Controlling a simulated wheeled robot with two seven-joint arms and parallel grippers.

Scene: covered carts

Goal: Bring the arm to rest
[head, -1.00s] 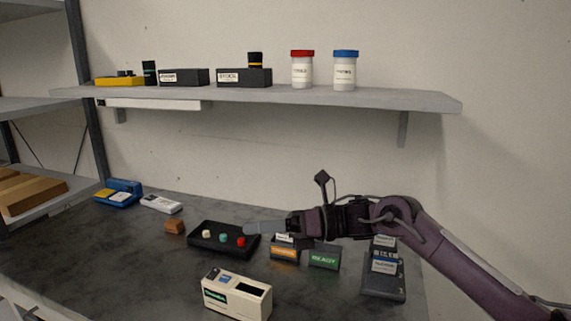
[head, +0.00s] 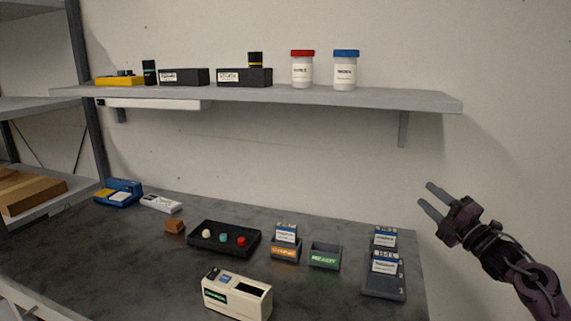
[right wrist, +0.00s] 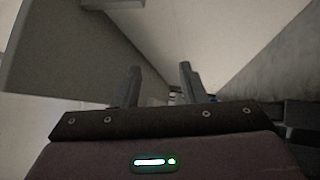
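My right gripper (head: 431,201) is off to the right of the bench in the head view, raised in front of the bare wall. Its two grey fingers are apart with nothing between them. In the right wrist view the fingers (right wrist: 160,82) also stand apart and empty. My right arm comes in from the lower right corner. My left gripper does not show in either view.
The dark bench (head: 120,255) carries a black tray (head: 224,253) with coloured pieces, a cream box (head: 237,297), a READY bin (head: 325,257), an orange-labelled bin (head: 285,252) and a dark rack (head: 384,285). Above is a wall shelf (head: 300,95) with jars.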

